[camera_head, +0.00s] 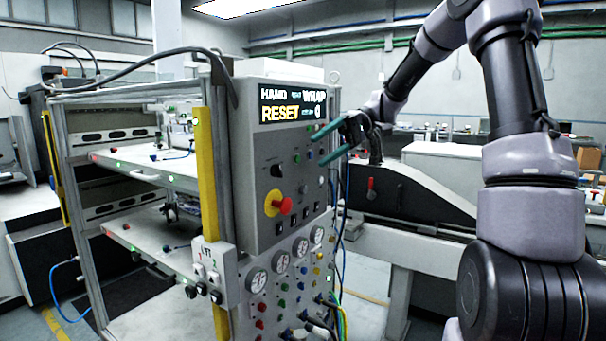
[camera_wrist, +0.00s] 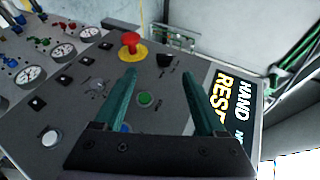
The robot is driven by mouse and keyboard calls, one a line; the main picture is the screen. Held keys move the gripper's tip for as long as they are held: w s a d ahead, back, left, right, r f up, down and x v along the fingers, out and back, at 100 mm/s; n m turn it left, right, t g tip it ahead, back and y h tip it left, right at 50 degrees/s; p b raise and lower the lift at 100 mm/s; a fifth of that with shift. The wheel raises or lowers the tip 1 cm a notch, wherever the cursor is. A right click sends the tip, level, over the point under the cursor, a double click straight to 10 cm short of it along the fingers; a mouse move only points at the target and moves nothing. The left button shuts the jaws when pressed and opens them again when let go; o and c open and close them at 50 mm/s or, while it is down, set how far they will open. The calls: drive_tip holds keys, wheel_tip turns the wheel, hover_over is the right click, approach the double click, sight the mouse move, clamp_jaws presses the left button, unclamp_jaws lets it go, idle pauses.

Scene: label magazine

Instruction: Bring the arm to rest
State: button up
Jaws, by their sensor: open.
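My arm reaches in from the right in the head view, and my gripper (camera_head: 326,145) is close to the right side of the grey control panel (camera_head: 256,215). In the wrist view my gripper (camera_wrist: 165,88) has its two green fingers spread apart with nothing between them. The panel face with a green button (camera_wrist: 145,98) lies beyond the fingers. Whether a fingertip touches the panel cannot be told.
A red knob on a yellow disc (camera_head: 284,205) sticks out of the panel, above several gauges (camera_head: 256,281). A shelved frame with a yellow post (camera_head: 206,170) stands to the left. A black and white machine (camera_head: 410,195) stands behind my arm.

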drive_tip(key=s+d+r+m+t+h, duration=0.1)
drive_tip(key=s+d+m+t+h, duration=0.3)
drive_tip(key=s, duration=0.5)
drive_tip(key=s+d+r+m+t+h, duration=0.1)
drive_tip(key=s+d+m+t+h, duration=0.4)
drive_tip(key=s+d+m+t, duration=0.2)
drive_tip(key=shift+s+d+r+t, duration=0.35)
drive_tip(key=shift+s+d+t, duration=0.6)
drive_tip(key=shift+s+t, duration=0.25)
